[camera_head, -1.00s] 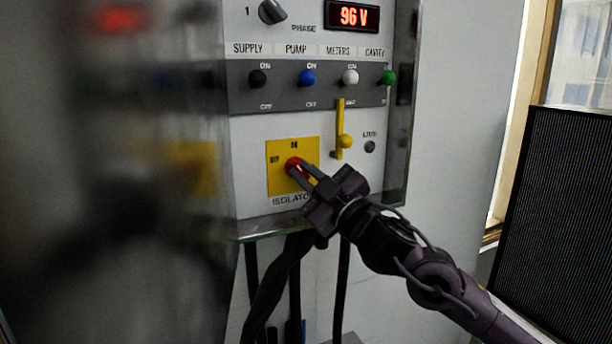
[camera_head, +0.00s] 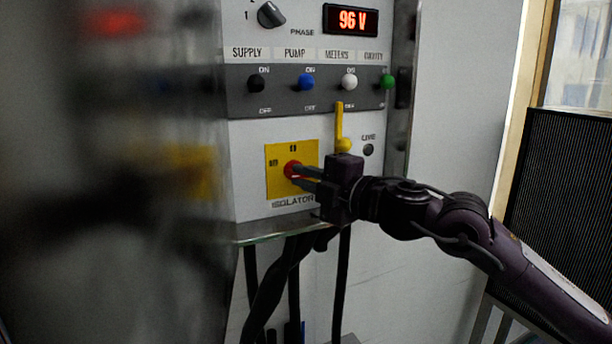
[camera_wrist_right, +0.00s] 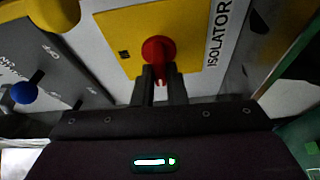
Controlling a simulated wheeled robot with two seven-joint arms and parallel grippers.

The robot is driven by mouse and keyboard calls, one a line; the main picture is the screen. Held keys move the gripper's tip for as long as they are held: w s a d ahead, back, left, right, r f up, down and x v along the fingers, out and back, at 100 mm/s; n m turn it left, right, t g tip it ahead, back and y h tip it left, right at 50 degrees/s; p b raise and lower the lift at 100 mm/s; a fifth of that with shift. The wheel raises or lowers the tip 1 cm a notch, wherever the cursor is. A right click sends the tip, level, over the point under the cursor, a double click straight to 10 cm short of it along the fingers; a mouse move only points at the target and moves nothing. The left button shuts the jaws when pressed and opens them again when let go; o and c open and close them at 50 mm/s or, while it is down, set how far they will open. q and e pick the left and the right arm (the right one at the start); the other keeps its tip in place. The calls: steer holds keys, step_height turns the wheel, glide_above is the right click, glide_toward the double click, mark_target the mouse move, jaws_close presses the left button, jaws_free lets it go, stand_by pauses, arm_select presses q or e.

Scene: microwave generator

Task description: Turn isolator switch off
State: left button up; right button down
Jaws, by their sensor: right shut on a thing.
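The isolator switch (camera_head: 292,169) is a red knob on a yellow plate (camera_head: 308,152) low on the panel, above the word ISOLATOR. My right gripper (camera_head: 298,178) reaches it from the right, with its fingertips shut on the red knob. In the right wrist view the red knob (camera_wrist_right: 158,52) sits at the ends of the two close fingers (camera_wrist_right: 158,75), in front of the yellow plate (camera_wrist_right: 118,28). The fingers partly cover the knob's handle, so its exact pointing is hard to tell. My left gripper is not in view.
A yellow lever (camera_head: 342,144) stands just above my right gripper. A row of toggles with black, blue (camera_head: 306,82), white and green (camera_head: 388,82) tips is higher up. The display (camera_head: 351,20) reads 96 V.

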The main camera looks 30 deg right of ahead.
steer(key=shift+n, duration=0.5)
steer(key=c, duration=1.5)
jaws_free()
steer(key=shift+o, duration=0.2)
steer(key=shift+s+d+f, duration=0.1)
steer(key=shift+s+f, duration=0.05)
steer(key=shift+s, duration=0.05)
steer(key=b+v, duration=0.7)
steer(key=shift+s+r, duration=0.2)
steer(key=shift+r, duration=0.05)
